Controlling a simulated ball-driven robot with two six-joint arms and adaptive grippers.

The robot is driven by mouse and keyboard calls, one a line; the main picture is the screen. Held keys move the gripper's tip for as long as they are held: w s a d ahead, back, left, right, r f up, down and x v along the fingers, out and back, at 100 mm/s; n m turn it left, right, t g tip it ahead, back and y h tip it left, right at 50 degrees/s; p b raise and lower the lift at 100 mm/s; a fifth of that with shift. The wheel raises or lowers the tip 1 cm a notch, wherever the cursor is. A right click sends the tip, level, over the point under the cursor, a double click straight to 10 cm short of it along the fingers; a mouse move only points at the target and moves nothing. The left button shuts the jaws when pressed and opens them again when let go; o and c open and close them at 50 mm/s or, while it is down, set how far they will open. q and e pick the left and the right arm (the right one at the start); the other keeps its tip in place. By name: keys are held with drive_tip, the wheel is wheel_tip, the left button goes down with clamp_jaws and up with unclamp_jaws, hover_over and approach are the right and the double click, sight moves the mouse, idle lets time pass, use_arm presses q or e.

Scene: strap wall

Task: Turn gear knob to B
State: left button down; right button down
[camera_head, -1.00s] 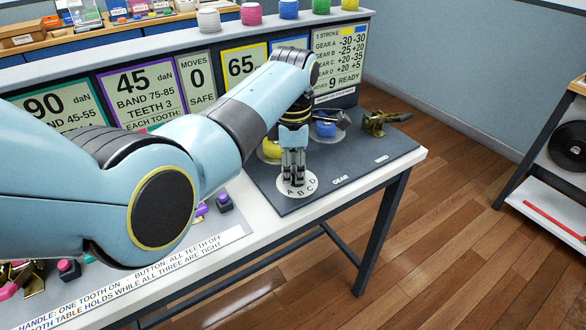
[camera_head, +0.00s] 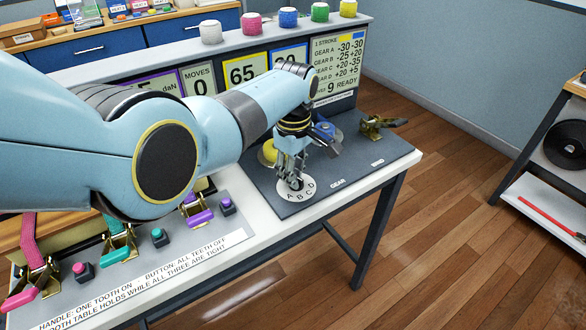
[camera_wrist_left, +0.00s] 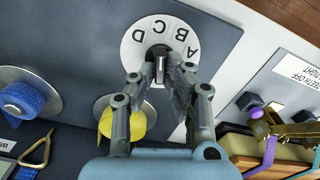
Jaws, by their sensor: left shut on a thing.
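The gear dial (camera_head: 296,199) is a white disc lettered A, B, C, D on the dark panel near the table's front edge. It also shows in the wrist view (camera_wrist_left: 130,52). Its dark knob (camera_wrist_left: 159,54) stands at the disc's middle, with its narrow bar roughly in line with C in the wrist view. I cannot tell surely which letter it marks. My left gripper (camera_head: 293,184) reaches down over the dial, and its fingertips (camera_wrist_left: 161,76) are shut on the knob, hiding part of it. My right gripper is in neither view.
A yellow spool (camera_wrist_left: 138,122) and a blue spool (camera_wrist_left: 22,100) stand beside the dial. A brass clamp (camera_head: 375,125) sits at the panel's far right. Coloured ratchet handles and buttons (camera_head: 158,236) line the table's left part. A display board (camera_head: 338,65) stands behind.

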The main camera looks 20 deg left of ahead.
use_arm(q)
drive_tip(key=m, duration=0.3)
drive_tip(key=shift+w+r+m+p, duration=0.1)
drive_tip(key=shift+w+m+p, duration=0.05)
drive_tip(key=shift+m+p, duration=0.25)
drive_tip(key=shift+w+d+m, duration=0.1)
drive_tip(key=shift+d+m, duration=0.05)
drive_tip(key=shift+m, duration=1.55)
drive_tip(key=c, duration=1.4)
unclamp_jaws()
wheel_tip(320, 180, up, 12)
drive_tip(key=shift+f, duration=0.1)
